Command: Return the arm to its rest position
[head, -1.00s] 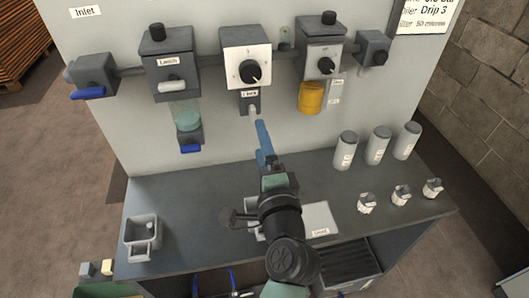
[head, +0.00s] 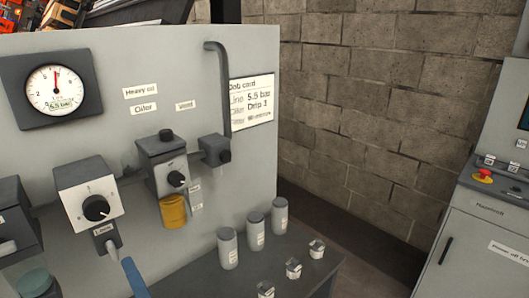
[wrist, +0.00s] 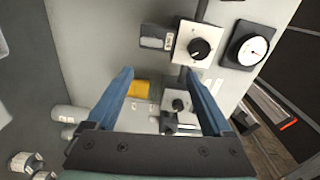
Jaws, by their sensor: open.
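My gripper (wrist: 158,82) is open in the wrist view, its two blue fingers apart with nothing between their tips. One blue finger also shows at the bottom edge of the head view (head: 134,278); the rest of my arm is out of that view. The fingers point toward the grey panel (head: 125,60) with the line units. The finger in the head view is below the white regulator box with a black knob (head: 96,208). I cannot tell the exact gap between fingertips and panel. No held object shows.
A pressure gauge (head: 55,90) is on the panel. A unit with a yellow bowl (head: 173,211) is right of the regulator. Several grey bottles (head: 255,231) and small fittings (head: 293,268) stand on the bench. A cabinet with a red button (head: 482,176) is at far right.

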